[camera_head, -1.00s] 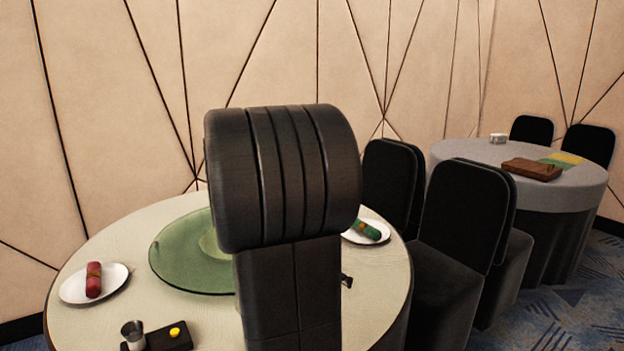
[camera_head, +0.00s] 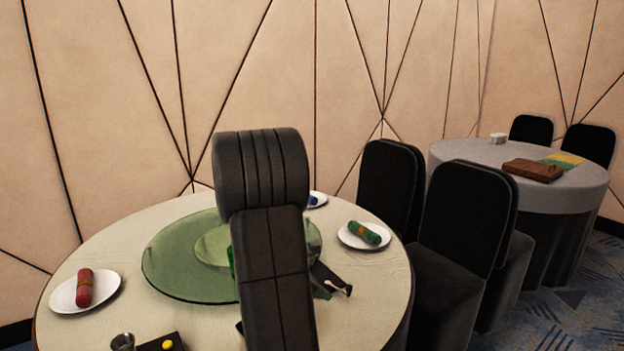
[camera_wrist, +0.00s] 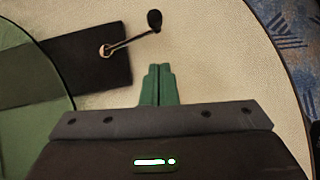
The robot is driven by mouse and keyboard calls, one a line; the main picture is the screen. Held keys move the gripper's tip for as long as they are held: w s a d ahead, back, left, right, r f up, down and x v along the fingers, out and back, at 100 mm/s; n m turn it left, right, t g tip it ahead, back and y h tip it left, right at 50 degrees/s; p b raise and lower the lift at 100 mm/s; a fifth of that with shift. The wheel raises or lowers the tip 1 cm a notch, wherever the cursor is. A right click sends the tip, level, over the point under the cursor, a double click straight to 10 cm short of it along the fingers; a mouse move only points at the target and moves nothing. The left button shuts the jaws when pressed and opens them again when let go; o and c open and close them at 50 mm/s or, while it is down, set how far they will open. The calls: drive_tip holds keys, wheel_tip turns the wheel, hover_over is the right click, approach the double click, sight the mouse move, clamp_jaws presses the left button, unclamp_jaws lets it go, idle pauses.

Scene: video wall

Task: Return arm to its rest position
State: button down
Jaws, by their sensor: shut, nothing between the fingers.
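My arm (camera_head: 270,250) rises in the middle of the head view, in front of the round cream table (camera_head: 375,305). My gripper (camera_wrist: 158,68) shows in the wrist view with its two green fingers together and nothing between them. It is over the cream tabletop, beside a black rest (camera_wrist: 85,75) with a dark-headed spoon-like utensil (camera_wrist: 130,43) across its end. In the head view my arm mostly hides the gripper. I cannot tell its exact height above the table.
A green glass turntable (camera_head: 180,265) fills the table's middle. A metal cup (camera_head: 122,342) is at the front left. Black chairs (camera_head: 462,215) and a grey table (camera_head: 570,195) are right.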

drive_tip(key=a+m+g+p, duration=0.1)
drive_tip(key=m, duration=0.1)
drive_tip(key=w+a+m+g+h, duration=0.1)
drive_tip(key=a+m+g, duration=0.1)
drive_tip(key=shift+w+a+p, duration=0.1)
drive_tip(key=shift+w+p, duration=0.05)
drive_tip(key=shift+p, duration=0.25)
drive_tip(key=a, duration=0.3)
drive_tip(key=a+r, duration=0.1)
drive_tip(key=a, duration=0.1)
drive_tip(key=shift+s, duration=0.35)
drive_tip(key=p+v, duration=0.1)
drive_tip(key=v, duration=0.7)
drive_tip(key=shift+r, duration=0.2)
